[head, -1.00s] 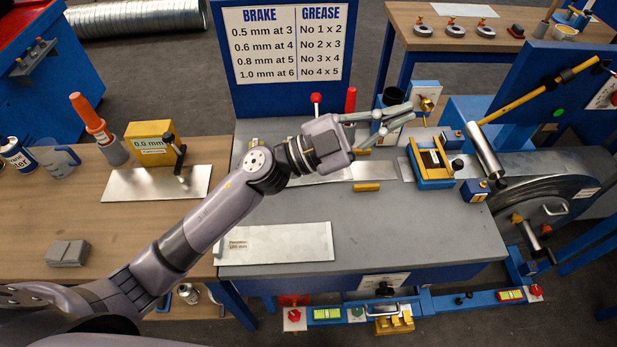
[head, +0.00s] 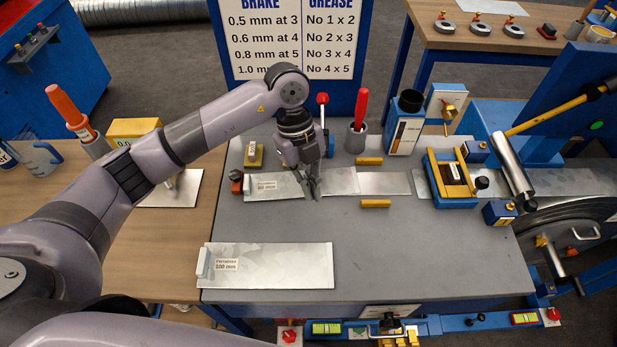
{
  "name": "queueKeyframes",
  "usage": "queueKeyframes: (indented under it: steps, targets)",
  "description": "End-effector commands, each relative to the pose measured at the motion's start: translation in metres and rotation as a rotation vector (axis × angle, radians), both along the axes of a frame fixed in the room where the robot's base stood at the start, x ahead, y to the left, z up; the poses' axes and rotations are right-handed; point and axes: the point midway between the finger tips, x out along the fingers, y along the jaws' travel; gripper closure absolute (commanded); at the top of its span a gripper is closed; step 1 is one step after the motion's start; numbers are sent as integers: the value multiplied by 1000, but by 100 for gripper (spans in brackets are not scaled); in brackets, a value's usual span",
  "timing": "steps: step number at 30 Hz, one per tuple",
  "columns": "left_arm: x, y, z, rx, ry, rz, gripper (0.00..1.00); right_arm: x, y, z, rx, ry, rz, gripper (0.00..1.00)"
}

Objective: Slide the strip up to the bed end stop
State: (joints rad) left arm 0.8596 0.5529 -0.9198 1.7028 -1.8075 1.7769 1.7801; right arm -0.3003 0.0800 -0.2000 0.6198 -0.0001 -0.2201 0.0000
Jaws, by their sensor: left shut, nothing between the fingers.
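A flat metal strip lies on the grey bed (head: 430,255). Its dull part (head: 385,183) is between two yellow guide blocks (head: 369,160) (head: 375,203), and a brighter part (head: 342,181) continues left. A labelled metal piece (head: 275,187) lies further left; whether it joins the strip is hidden by my gripper. A small red and dark block (head: 237,182) stands at its left end; I cannot tell if it is the end stop. My left gripper (head: 314,193) is shut and empty, pointing down at the strip; contact is unclear. My right gripper is out of view.
A blue and yellow device (head: 450,178) stands right of the guides. A larger labelled sheet (head: 270,265) lies in front. The bed's front right is clear.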

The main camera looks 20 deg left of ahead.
Motion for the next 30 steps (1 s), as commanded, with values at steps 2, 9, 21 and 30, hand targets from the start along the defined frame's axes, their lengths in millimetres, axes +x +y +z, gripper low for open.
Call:
queueKeyframes:
  steps: [2, 9, 21, 30]
  targets:
    - [-6, -5, -15, 0, 7, -1, 100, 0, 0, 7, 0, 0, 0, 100]
    - [-17, -17, -63, -2, 5, -2, 100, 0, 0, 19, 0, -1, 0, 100]
    - [12, 12, -63, -3, -1, -1, 100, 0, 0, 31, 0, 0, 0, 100]
    - [12, 13, -63, -3, -1, -1, 100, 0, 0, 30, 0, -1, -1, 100]
